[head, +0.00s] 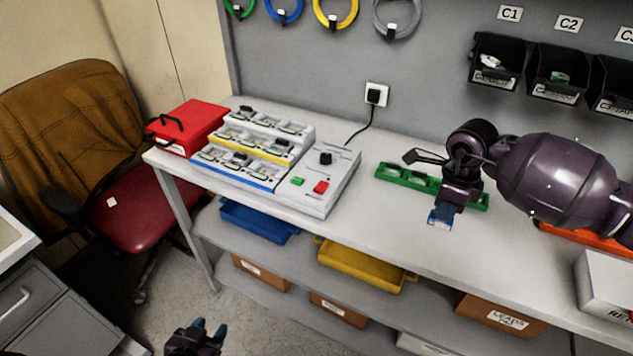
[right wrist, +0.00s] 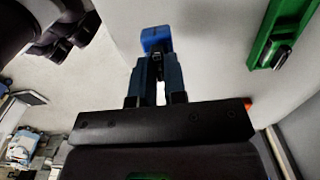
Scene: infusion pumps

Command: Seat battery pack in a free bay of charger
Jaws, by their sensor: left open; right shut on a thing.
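The battery pack appears as a small blue block (head: 440,217) at the tips of my right gripper (head: 443,207), over the bench in front of the green strip. In the right wrist view the blue block (right wrist: 156,40) sits between the fingertips of my right gripper (right wrist: 156,60), which is shut on it. The charger looks to be the stepped white unit (head: 240,150) with yellow and blue stripes, on the bench left of centre. Its rows hold several small items; which bays are free is too small to tell. My left gripper (head: 208,328) is open and empty, low in front of the bench.
A grey control box (head: 318,185) with green and red buttons adjoins the stepped unit. A green strip (head: 405,178) with recesses lies behind my right gripper. A red toolbox (head: 190,125) stands at the left end. Bare bench (head: 365,215) lies between control box and right gripper.

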